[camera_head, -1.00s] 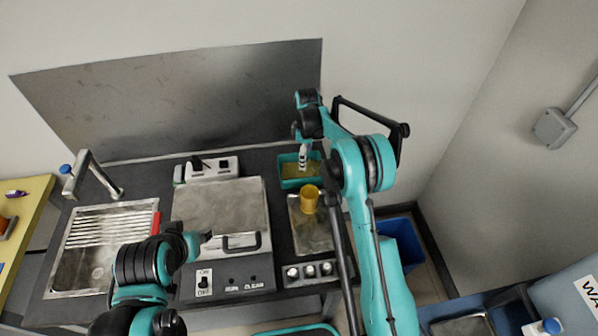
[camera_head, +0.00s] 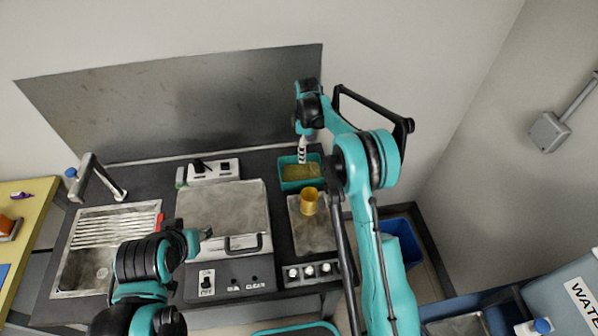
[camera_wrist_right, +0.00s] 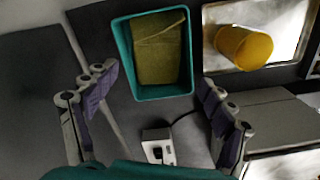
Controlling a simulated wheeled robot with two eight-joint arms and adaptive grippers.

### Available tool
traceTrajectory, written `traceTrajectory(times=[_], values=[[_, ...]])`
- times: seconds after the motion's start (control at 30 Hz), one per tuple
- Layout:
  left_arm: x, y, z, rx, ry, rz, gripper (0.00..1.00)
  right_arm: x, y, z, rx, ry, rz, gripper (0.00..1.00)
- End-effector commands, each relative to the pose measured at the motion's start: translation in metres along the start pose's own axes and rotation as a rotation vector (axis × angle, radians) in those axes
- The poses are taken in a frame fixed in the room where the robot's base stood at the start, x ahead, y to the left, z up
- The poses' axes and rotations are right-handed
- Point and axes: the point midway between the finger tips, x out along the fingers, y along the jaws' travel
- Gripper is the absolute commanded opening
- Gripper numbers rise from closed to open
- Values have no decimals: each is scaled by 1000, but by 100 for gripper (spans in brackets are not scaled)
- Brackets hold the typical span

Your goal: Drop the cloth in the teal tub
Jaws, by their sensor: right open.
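The teal tub (camera_head: 285,187) stands at the back right of the counter, against the wall. The olive-yellow cloth (camera_head: 302,171) lies inside it; the right wrist view shows the cloth (camera_wrist_right: 160,58) between the walls of the tub (camera_wrist_right: 165,92). My right gripper (camera_head: 302,150) is above the tub, and the right wrist view shows its fingers (camera_wrist_right: 157,80) wide apart with nothing between them. My left gripper (camera_head: 205,233) is low over the front of the grey-lidded appliance, partly hidden by its own arm; I cannot tell its jaw state.
A yellow cup (camera_head: 309,202) stands on a metal tray (camera_head: 312,236) in front of the tub. The appliance (camera_head: 222,205) has a black handle and switches. A sink (camera_head: 92,262) with a rack is at the left. A blue bin (camera_head: 405,240) is at the right.

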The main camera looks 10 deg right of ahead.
Motion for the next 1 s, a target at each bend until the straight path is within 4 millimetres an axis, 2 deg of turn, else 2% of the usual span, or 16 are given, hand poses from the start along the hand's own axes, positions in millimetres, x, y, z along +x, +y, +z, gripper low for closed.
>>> traceTrajectory(times=[0.27, 0.37, 0.47, 0.8, 1.0], values=[[0, 0, 0, 0, 0, 0, 40, 0, 0, 0, 0, 0, 0, 83], [0, 0, 0, 0, 0, 0, 40, -7, 0, 0, 0, 0, 0, 83], [0, 0, 0, 0, 0, 0, 40, -22, 0, 0, 0, 0, 0, 83], [0, 0, 0, 0, 0, 0, 40, -94, 0, 0, 0, 0, 0, 83], [0, 0, 0, 0, 0, 0, 40, -116, 0, 0, 0, 0, 0, 83]])
